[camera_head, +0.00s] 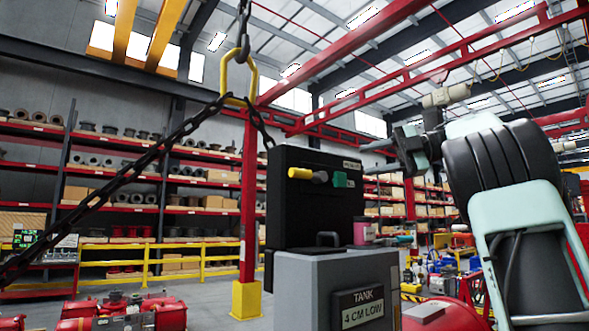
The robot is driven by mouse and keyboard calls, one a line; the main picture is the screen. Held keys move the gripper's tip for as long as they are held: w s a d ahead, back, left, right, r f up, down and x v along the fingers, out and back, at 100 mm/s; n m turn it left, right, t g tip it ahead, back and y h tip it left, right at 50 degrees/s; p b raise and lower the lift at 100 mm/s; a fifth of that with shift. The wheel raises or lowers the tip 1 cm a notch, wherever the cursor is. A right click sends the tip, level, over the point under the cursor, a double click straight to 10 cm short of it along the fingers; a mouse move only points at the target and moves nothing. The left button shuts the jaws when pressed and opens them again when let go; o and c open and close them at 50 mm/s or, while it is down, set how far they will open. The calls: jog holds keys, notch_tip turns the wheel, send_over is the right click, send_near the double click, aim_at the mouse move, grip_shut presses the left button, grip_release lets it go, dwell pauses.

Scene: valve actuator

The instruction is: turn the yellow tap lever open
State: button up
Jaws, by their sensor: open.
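The yellow tap lever (306,174) sticks out to the left on the front of a black box (300,212). A green piece (340,180) sits just to its right. My gripper (368,159) is right of the box, with its two grey fingers pointing left. The fingers are spread apart with nothing seen between them. They are near the box's right edge, apart from the lever in the picture; their depth relative to the box is hard to tell.
The black box stands on a grey cabinet (305,290) with a "TANK 4 CM LOW" sign (362,307). A heavy chain (120,190) crosses the left side and hangs from a yellow link (239,78). A pink container (363,231) stands right of the box.

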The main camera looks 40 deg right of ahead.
aim_at(306, 171)
jog(key=p+x, duration=0.4)
jog(key=x, duration=1.2)
jog(key=shift+s+a, duration=0.1)
jog(key=shift+a, duration=0.1)
jog(key=shift+w+a+f, duration=0.2)
jog(key=shift+w+a, duration=0.15)
jog(key=shift+w, duration=0.05)
grip_shut()
